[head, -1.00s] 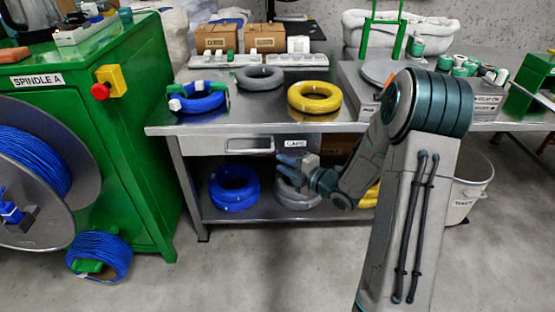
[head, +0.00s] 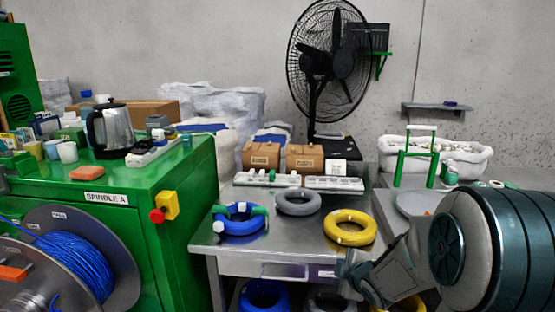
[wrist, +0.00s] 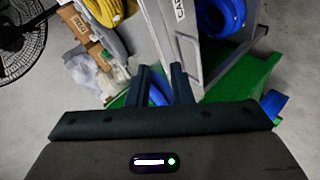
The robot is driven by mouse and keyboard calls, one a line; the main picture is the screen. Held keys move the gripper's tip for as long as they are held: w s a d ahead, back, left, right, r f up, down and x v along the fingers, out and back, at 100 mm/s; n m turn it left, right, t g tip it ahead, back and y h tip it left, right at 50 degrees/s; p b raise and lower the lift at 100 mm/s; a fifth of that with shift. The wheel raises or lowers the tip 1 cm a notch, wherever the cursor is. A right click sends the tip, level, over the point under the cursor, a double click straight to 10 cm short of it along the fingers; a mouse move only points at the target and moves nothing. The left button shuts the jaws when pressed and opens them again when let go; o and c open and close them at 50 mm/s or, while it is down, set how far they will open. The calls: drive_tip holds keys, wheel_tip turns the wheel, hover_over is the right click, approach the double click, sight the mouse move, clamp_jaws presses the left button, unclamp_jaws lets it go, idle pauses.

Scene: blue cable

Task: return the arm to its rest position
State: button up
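My arm (head: 490,250) reaches in from the lower right of the head view, bent, with its grey wrist link pointing left. My gripper (wrist: 160,68) shows in the wrist view with its two dark fingers apart and nothing held between them. In the head view it is at the lower edge, in front of the bench drawer, and its fingers are hard to make out. Blue cable is wound on the grey spool (head: 80,264) at the lower left. A blue coil (head: 240,229) with green and white clips lies on the bench, clear of my gripper.
The steel bench (head: 290,238) carries a grey coil (head: 297,207) and a yellow coil (head: 350,239). The green cabinet (head: 160,190) stands at left with a kettle (head: 112,130) on top. A black fan (head: 333,60) stands behind. A blue coil (head: 263,295) is under the bench.

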drive_tip(key=s+d+r+m+g+h+p, duration=0.2)
drive_tip(key=s+r+m+g+h+p, duration=0.15)
drive_tip(key=s+r+m+p, duration=0.8)
drive_tip(key=s+a+r+m+g+p, duration=0.2)
drive_tip(key=s+r, duration=0.4)
drive_tip(key=s, duration=0.1)
drive_tip(key=s+a+r+m+g+y+p, duration=0.1)
drive_tip(key=s+a+r+m+g+p, duration=0.1)
drive_tip(key=s+r, duration=0.4)
drive_tip(key=shift+s+r+g+p, duration=0.45)
drive_tip(key=shift+s+p, duration=0.15)
drive_tip(key=shift+s, duration=0.6)
drive_tip(key=shift+a+m, duration=0.1)
drive_tip(key=shift+m, duration=0.15)
